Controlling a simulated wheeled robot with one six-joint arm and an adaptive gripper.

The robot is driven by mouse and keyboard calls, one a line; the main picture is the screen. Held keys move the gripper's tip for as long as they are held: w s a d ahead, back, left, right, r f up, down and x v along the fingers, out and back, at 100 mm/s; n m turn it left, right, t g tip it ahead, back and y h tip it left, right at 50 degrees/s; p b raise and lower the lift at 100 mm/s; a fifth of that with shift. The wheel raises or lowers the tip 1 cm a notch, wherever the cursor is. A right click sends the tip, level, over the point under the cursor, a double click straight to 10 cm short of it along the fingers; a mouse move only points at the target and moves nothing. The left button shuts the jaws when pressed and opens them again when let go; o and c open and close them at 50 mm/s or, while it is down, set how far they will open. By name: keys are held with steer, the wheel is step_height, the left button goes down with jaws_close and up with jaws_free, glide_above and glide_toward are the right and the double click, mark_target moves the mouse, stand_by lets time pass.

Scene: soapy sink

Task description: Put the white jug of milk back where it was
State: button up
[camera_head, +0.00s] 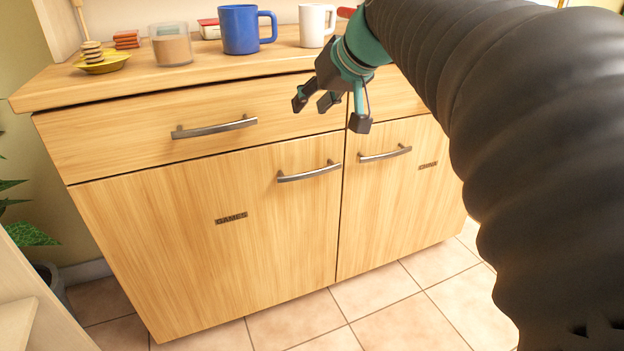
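A white vessel with a handle on its right (314,27) stands upright on the sideboard's top, right of a blue mug. It looks like a mug or small jug; I cannot see whether it holds milk. No other white jug shows. My gripper (330,113) hangs in front of the sideboard's upper front, below and to the right of the white vessel. Its dark fingers are spread apart with nothing between them. My arm covers the right part of the top.
The wooden sideboard top (60,88) also bears the blue mug (239,32), a glass of brown contents (172,49), and a yellow dish (102,65) with a stack on it. Metal handles (310,172) stick out from the front. The tiled floor (390,325) in front is clear.

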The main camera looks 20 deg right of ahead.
steer(key=s+a+f+g+h, duration=0.1)
steer(key=s+a+f, duration=0.2)
steer(key=s+f, duration=0.6)
steer(key=s+a+f+g+h, duration=0.1)
steer(key=s+a+f+g, duration=0.1)
steer(key=s+f, duration=0.8)
step_height(320, 180, down, 2)
steer(key=shift+s+a+f+h, duration=0.1)
steer(key=shift+s+a+h, duration=0.2)
steer(key=shift+a, duration=0.35)
